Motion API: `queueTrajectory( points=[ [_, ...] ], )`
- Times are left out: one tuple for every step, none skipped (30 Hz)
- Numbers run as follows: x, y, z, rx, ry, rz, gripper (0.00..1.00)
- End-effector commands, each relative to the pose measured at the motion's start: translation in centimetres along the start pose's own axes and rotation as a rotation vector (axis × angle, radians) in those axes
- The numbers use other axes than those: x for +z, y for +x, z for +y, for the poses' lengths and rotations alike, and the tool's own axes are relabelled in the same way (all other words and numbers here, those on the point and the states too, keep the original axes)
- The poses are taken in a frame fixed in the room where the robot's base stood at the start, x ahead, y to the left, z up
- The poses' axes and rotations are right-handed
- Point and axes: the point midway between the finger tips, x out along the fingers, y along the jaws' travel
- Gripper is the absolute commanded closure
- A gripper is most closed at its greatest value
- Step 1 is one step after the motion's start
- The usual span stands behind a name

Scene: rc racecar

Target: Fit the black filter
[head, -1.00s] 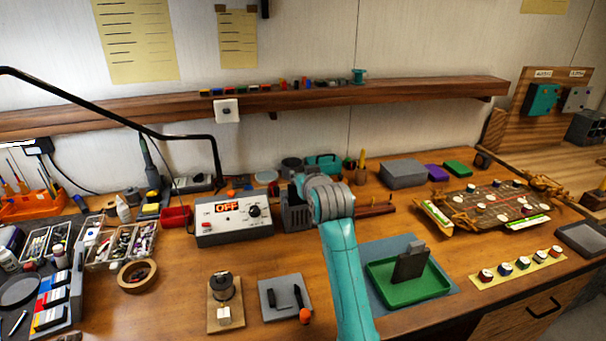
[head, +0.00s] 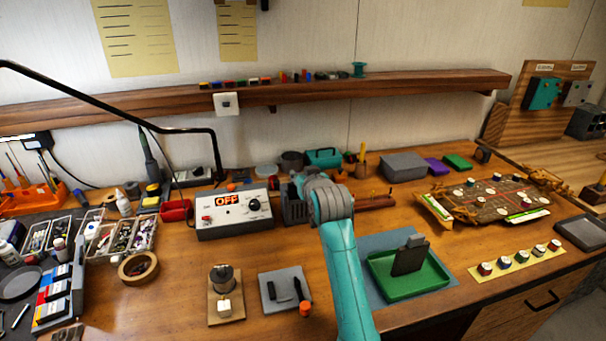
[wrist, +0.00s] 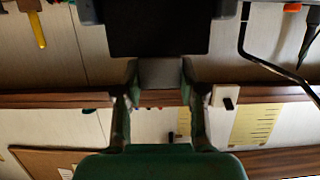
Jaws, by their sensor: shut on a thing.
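In the wrist view my gripper (wrist: 160,80) has its two fingers closed on the grey tab of a flat black slab, which looks like the black filter (wrist: 158,36). The slab extends past the fingertips to the top of the picture. Grey edges show on both sides of it; I cannot tell whether it touches them. In the head view my arm hides the gripper and the held slab. A similar dark slab with a grey tab (head: 409,258) stands tilted in a green tray (head: 415,289) to the right of my arm.
A dark grey finned block (head: 294,207) stands just left of my wrist joint. A control box (head: 236,213) reading OFF is further left. A grey tray (head: 284,303) with small black parts lies at the front. A black lamp arm (head: 110,108) crosses the left side. A wooden shelf (head: 430,89) runs along the wall.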

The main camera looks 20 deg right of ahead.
Motion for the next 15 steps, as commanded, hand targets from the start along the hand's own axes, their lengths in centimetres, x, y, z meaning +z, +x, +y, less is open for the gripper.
queueTrajectory(
  points=[
    [0.14,0.04,0.0,0.0,0.0,0.0,0.79],
    [0.2,0.06,0.0,0.0,0.0,0.0,0.79],
    [0.28,0.08,0.0,0.0,0.0,0.0,0.79],
    [0.35,0.1,0.0,0.0,0.0,0.0,0.79],
    [0.41,0.12,0.0,0.0,0.0,0.0,0.79],
    [0.5,0.14,0.0,0.0,0.0,0.0,0.79],
    [0.56,0.16,0.0,0.0,0.0,0.0,0.79],
    [0.63,0.18,0.0,0.0,0.0,0.0,0.79],
    [0.71,0.2,0.0,0.0,0.0,0.0,0.79],
    [0.78,0.22,0.0,0.0,0.0,-0.001,0.79],
    [0.84,0.24,0.0,0.0,0.0,-0.001,0.79],
    [0.93,0.26,0.0,0.0,0.0,-0.001,0.79],
    [0.98,0.28,0.0,0.0,0.0,-0.001,0.79],
    [1.05,0.3,0.0,0.0,0.0,-0.001,0.79],
    [1.13,0.33,0.0,0.0,0.0,-0.001,0.79]
  ],
)
